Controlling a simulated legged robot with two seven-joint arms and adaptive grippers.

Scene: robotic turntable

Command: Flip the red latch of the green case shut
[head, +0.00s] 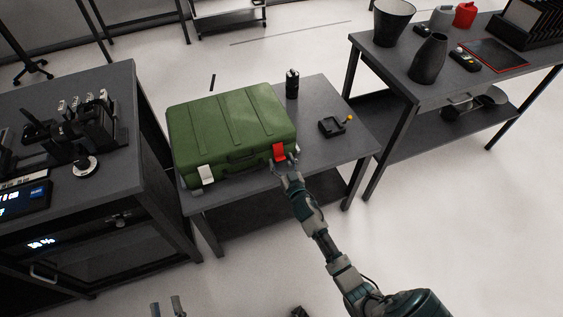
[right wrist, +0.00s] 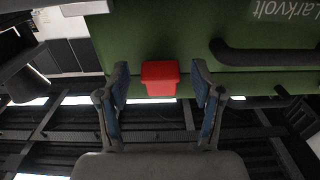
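The green case (head: 230,125) lies closed on a small grey table. Its red latch (head: 279,153) is on the front face near the right corner and looks tilted in the head view. In the right wrist view the red latch (right wrist: 160,78) shows ahead, between the fingers in the picture. My right gripper (head: 286,168) is open, just in front of and below the latch. Its fingers (right wrist: 160,95) stand on either side of the latch, and I cannot tell if they touch it. My left gripper (head: 166,307) is open and empty at the bottom edge, far from the case.
The case handle (right wrist: 265,54) is beside the latch. A pale latch (head: 205,174) is at the case's left front. A black canister (head: 292,83) and a small black tray (head: 333,127) stand on the table to the right. Equipment benches flank the table.

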